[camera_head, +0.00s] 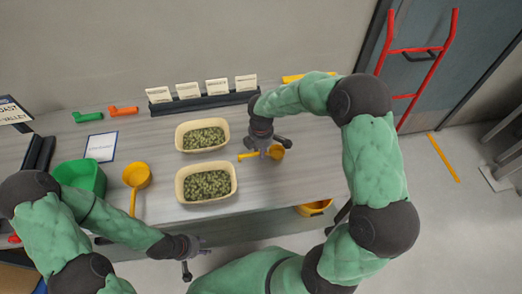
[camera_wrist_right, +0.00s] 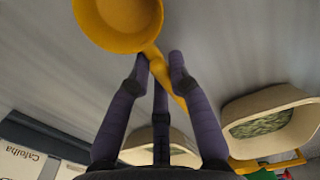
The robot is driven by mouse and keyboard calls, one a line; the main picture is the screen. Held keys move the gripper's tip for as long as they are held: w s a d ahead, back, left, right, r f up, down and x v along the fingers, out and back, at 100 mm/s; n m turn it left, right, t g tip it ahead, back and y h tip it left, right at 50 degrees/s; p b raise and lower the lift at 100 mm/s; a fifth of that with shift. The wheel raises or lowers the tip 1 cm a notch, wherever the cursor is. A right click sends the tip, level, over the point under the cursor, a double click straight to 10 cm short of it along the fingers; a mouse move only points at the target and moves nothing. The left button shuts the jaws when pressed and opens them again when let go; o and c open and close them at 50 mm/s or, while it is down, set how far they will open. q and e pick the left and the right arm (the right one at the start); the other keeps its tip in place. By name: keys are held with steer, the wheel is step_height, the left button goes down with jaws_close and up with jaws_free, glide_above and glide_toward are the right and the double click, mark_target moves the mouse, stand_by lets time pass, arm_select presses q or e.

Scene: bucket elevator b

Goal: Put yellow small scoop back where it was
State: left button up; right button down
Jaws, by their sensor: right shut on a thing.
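The yellow small scoop (camera_head: 277,152) is in my right gripper (camera_head: 266,151), over the table to the right of the two cream tubs. In the right wrist view, the fingers of my right gripper (camera_wrist_right: 160,62) close on the handle of the small scoop (camera_wrist_right: 118,22), close to its round bowl. I cannot tell whether the scoop touches the table. A larger yellow scoop (camera_head: 137,176) lies on the table at the left, handle toward the front. My left gripper (camera_head: 197,258) is empty, with fingers spread, in front of the table edge.
Two cream tubs (camera_head: 177,136) (camera_head: 179,189) hold green pellets. A dark rack (camera_head: 200,102) with several cards stands along the wall. A green bin (camera_head: 80,176), a paper sheet (camera_head: 101,147) and green and orange tools are at the left.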

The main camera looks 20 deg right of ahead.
steer(key=shift+f, duration=0.1)
steer(key=c, duration=1.1)
jaws_free()
steer(key=shift+o, duration=0.2)
step_height(320, 180, up, 12)
